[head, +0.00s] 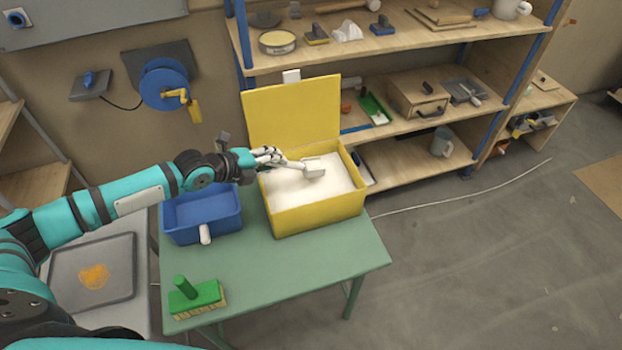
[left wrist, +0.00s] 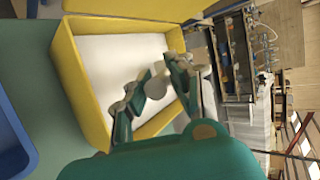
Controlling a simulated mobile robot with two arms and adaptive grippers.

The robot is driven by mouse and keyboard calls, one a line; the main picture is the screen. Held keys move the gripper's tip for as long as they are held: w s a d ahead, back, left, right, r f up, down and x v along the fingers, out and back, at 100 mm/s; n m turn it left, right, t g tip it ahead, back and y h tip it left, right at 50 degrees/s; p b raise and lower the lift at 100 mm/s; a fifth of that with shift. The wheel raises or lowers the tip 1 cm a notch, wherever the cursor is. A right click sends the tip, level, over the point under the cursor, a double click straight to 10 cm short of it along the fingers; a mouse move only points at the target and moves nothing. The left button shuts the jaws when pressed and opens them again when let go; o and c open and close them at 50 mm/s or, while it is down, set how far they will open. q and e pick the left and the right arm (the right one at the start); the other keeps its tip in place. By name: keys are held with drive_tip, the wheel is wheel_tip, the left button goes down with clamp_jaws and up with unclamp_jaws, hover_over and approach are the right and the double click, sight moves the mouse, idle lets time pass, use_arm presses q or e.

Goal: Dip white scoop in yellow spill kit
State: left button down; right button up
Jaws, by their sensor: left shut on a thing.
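The yellow spill kit (head: 318,213) stands open on the green table, its lid raised at the back, full of white material. In the left wrist view the kit (left wrist: 84,88) fills the left and middle. My left gripper (head: 277,158) reaches over the kit's left side and is shut on the handle of the white scoop (head: 313,168). The scoop's head is over the white fill; I cannot tell whether it touches it. In the left wrist view the fingers of my left gripper (left wrist: 160,82) close around a pale part of the scoop. My right gripper is not in view.
A blue bin (head: 203,212) with a white handle stands left of the kit. A green brush (head: 195,295) lies at the table's front left. A grey tray (head: 120,266) with an orange patch is further left. Shelves (head: 390,46) stand behind; the table's front right is clear.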

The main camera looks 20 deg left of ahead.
use_arm(q)
drive_tip(key=shift+r, duration=0.15)
drive_tip(key=shift+s+a+r+t+b, duration=0.1)
drive_tip(key=shift+a+r+t+b, duration=0.15)
drive_tip(key=shift+r, duration=0.2)
drive_tip(key=shift+s+a+r+t+b, duration=0.1)
drive_tip(key=shift+a+r+t+b, duration=0.05)
drive_tip(key=shift+r+b, duration=0.25)
drive_tip(key=shift+s+a+r+h+b, duration=0.1)
drive_tip(key=shift+a+r+h+b, duration=0.05)
drive_tip(key=shift+r+h+b, duration=0.35)
drive_tip(key=shift+s+a+r, duration=0.1)
drive_tip(key=shift+r, duration=0.4)
idle(0.3)
